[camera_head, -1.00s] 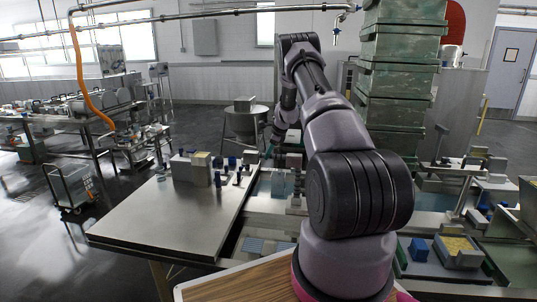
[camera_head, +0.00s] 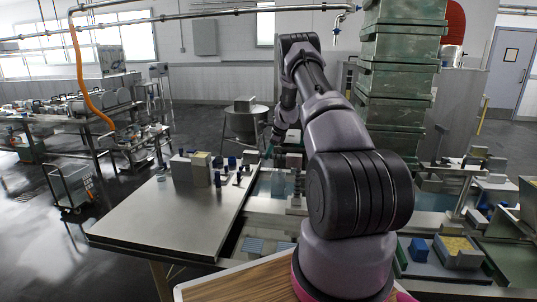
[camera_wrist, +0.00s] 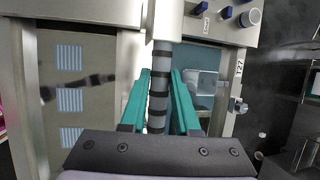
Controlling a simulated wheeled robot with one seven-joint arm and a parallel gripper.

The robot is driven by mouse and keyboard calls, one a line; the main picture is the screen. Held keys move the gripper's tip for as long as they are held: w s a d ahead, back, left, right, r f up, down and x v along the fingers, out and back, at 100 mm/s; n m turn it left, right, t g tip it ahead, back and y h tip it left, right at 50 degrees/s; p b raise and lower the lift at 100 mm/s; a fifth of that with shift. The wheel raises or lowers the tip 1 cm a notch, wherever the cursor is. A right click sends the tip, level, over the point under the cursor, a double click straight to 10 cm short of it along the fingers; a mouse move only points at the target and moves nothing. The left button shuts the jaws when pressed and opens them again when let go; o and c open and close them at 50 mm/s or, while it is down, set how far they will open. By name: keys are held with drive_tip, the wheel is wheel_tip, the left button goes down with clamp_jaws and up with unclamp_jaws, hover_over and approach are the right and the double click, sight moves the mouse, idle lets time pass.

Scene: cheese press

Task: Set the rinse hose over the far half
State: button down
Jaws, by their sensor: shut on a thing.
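In the wrist view, a grey rinse hose with dark bands (camera_wrist: 160,85) runs down from a white cylindrical fitting (camera_wrist: 168,22). My gripper (camera_wrist: 160,74), with two teal fingers, is shut on the banded hose. Its lower end is hidden behind the dark gripper body. The hose is over the area between a metal panel with pale blue slotted patches (camera_wrist: 70,100) at left and a water-filled basin (camera_wrist: 198,56) at right. I cannot tell which half is the far one. In the head view, my gripper (camera_head: 268,150) is small and partly hidden beyond the table; the hose is not clear there.
A clear box (camera_wrist: 200,88) sits in the basin beside the right finger. A metal table (camera_head: 160,225) has a bare front and several blocks at its back edge. Green stacked crates (camera_head: 400,80) stand right of my arm. A round vat (camera_head: 245,125) stands behind.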

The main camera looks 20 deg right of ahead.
drive_tip(key=shift+w+d+m, duration=0.4)
drive_tip(key=shift+w+m, duration=0.2)
drive_tip(key=shift+w, duration=0.05)
drive_tip(key=w+d+m+h, duration=0.5)
drive_tip(key=d+m, duration=0.5)
drive_tip(key=d, duration=0.1)
drive_tip(key=shift+w+d+m, duration=0.15)
drive_tip(key=shift+d+m, duration=0.2)
drive_tip(key=shift+m, duration=0.05)
drive_tip(key=c, duration=0.7)
unclamp_jaws()
drive_tip(key=shift+o, duration=0.2)
drive_tip(key=shift+r, duration=0.1)
